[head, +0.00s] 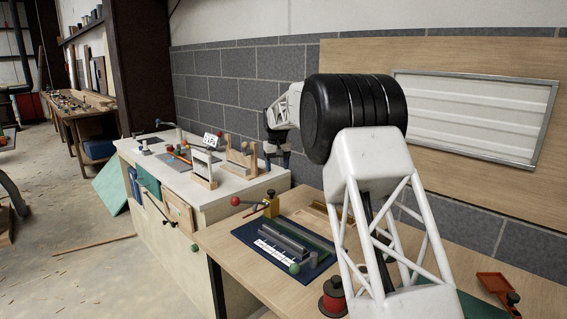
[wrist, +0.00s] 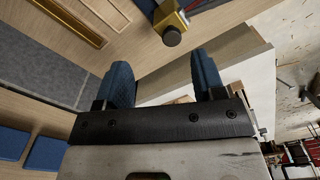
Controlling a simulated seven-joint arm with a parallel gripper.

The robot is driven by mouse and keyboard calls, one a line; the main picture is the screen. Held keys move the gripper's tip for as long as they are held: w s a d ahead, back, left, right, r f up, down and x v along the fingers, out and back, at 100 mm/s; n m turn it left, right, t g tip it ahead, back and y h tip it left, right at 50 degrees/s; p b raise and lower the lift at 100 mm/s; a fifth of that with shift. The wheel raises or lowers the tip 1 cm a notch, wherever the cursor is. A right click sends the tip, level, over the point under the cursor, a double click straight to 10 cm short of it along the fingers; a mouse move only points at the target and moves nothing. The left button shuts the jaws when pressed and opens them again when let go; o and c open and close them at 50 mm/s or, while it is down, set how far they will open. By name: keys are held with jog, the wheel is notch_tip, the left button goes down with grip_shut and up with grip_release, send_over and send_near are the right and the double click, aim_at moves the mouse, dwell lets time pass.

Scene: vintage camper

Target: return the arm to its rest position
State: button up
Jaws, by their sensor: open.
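My gripper (head: 277,160) hangs beyond the black joint of my arm, fingers pointing down, by the wall near the right end of the white-topped bench. In the wrist view its two blue fingers (wrist: 162,80) stand wide apart with nothing between them. My white truss arm link and black joint fill the right middle of the head view and hide part of the wooden table (head: 215,238) and wall behind.
A blue mat (head: 245,232) with grey bars, a brass block (head: 271,204), a red-and-black spool (head: 333,298) and a red tray (head: 494,283) are on the wooden table. Wooden stands (head: 243,158) occupy the white-topped bench (head: 262,184). A framed panel (head: 475,110) hangs behind.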

jog(key=s+d+r+m, duration=0.1)
jog(key=s+d+r, duration=0.35)
jog(key=s, duration=0.75)
jog(key=s+d+r+t, duration=0.1)
jog(key=s+d+r, duration=0.35)
jog(key=s, duration=0.75)
jog(key=s+d+r+m, duration=0.1)
jog(key=s+d+r, duration=0.35)
jog(key=s, duration=0.75)
jog(key=s+d+f, duration=0.2)
jog(key=s+f, duration=0.2)
jog(key=s, duration=0.8)
jog(key=s+d+f+m+t, duration=0.1)
jog(key=s+d+f, duration=0.2)
jog(key=s, duration=0.9)
jog(key=s+d+f, duration=0.2)
jog(key=s+f, duration=0.4)
jog(key=s, duration=0.7)
jog(key=shift+d+f+m, duration=0.15)
jog(key=shift+d+m, duration=0.25)
